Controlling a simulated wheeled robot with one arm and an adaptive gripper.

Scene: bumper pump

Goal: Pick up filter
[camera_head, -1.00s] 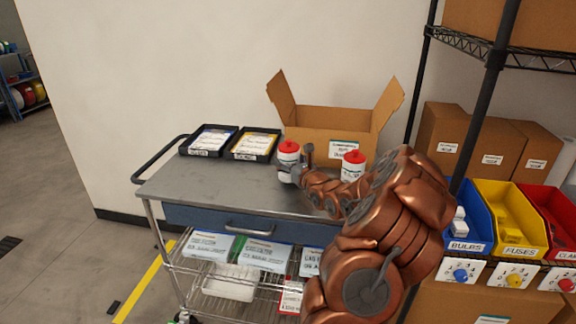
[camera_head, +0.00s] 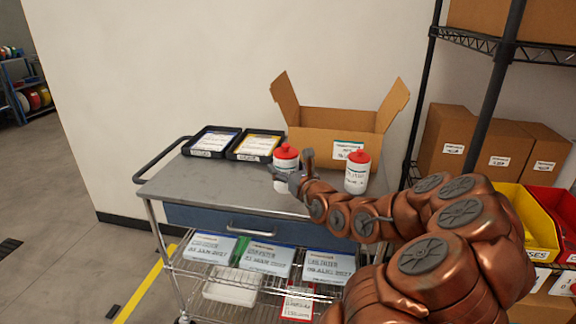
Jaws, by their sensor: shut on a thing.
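Two white canisters with red caps are on the grey cart top. The pictures do not clearly show which one is called the filter. My gripper (camera_head: 283,177) is shut on the left canister (camera_head: 286,155), around its side below the cap. That canister is upright; part of its body is hidden by my fingers, and I cannot tell whether its base touches the cart top. The right canister (camera_head: 357,172) stands upright on the cart, apart from my gripper, behind my arm.
An open cardboard box (camera_head: 330,142) stands behind the canisters. Two black trays (camera_head: 233,153) with labelled packs lie at the back left of the cart top (camera_head: 200,180). The front left of the cart top is clear. Shelving with colored bins (camera_head: 535,225) stands at right.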

